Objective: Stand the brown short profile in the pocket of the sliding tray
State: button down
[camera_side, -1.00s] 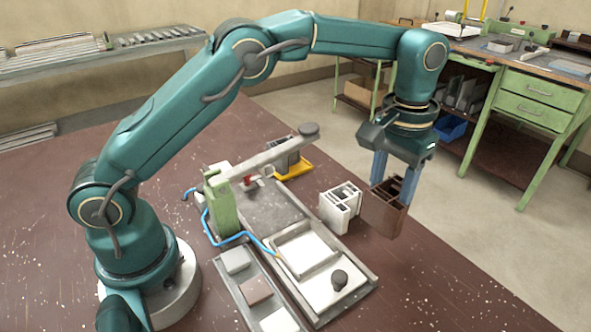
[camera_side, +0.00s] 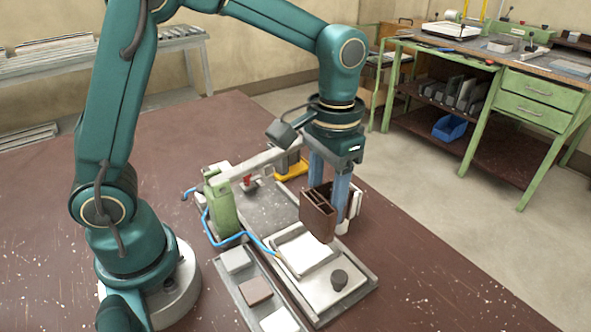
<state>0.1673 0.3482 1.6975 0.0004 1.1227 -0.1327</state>
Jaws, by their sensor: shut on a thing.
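The brown short profile (camera_side: 318,214) is upright between the fingers of my gripper (camera_side: 328,190), which is shut on it. It hangs over the back right part of the sliding tray (camera_side: 322,291). Whether its lower end touches anything is hard to tell. The tray has a pale pocket (camera_side: 303,255) with a raised rim and a dark round knob (camera_side: 339,280) at its front. The profile hides the back right corner of the pocket.
A white profile (camera_side: 351,205) stands just behind my gripper, partly hidden. A green clamp post (camera_side: 222,205) with a long arm and a blue hose (camera_side: 240,236) stand left of the tray. A rack with several sample blocks (camera_side: 255,291) lies in front left. The table right of the tray is clear.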

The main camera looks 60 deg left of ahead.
aim_at(301, 209)
jog(key=s, duration=0.1)
jog(key=s+a, duration=0.1)
jog(key=s, duration=0.1)
jog(key=shift+s+a+r, duration=0.15)
jog(key=shift+a+r, duration=0.15)
jog(key=shift+a, duration=0.05)
jog(key=shift+f, duration=3.2)
jog(key=shift+c, duration=1)
grip_release()
